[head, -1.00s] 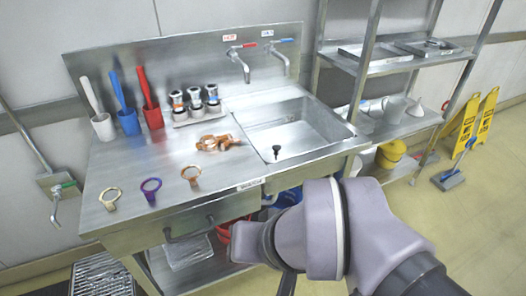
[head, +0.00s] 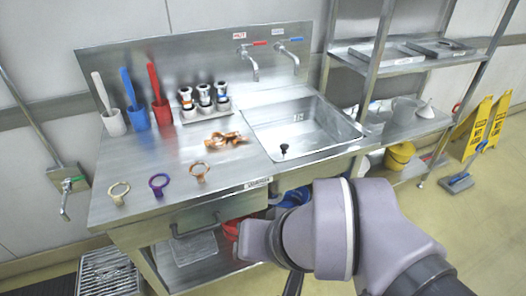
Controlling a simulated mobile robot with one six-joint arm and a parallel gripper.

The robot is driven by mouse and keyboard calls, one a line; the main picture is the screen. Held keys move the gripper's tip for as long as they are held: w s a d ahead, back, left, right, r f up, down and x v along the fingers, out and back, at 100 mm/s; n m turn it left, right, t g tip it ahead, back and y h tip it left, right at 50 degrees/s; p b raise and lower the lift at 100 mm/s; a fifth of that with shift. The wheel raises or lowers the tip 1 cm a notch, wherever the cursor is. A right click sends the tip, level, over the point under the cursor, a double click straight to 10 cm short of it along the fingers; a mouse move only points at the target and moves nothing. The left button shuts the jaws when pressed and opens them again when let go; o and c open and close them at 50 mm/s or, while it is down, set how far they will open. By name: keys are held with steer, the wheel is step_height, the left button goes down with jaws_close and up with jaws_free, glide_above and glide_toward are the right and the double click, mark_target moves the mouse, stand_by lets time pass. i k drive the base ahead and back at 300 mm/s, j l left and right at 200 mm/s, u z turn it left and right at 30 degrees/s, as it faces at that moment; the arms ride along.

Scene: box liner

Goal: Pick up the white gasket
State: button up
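The white gasket (head: 119,190) is a cream-white ring with a small tab, lying flat near the front left of the steel counter. A purple gasket (head: 159,184) and a copper-orange gasket (head: 200,171) lie to its right in a loose row. All three are apart from one another. My arm reaches in from the lower right, in front of the counter. My gripper's fingers are not in the picture, and nothing of mine touches the gaskets.
Copper fittings (head: 224,139) lie behind the gaskets. White, blue and red cups (head: 160,113) with handles and a rack of small jars (head: 204,101) stand at the back. The sink (head: 305,128) is to the right. Bare counter surrounds the gaskets.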

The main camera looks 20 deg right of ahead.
mark_target(201, 178)
steer(key=i+j, duration=0.35)
steer(key=j, duration=0.15)
steer(key=i+j, duration=0.4)
steer(key=j+z, duration=0.05)
steer(key=j, duration=0.05)
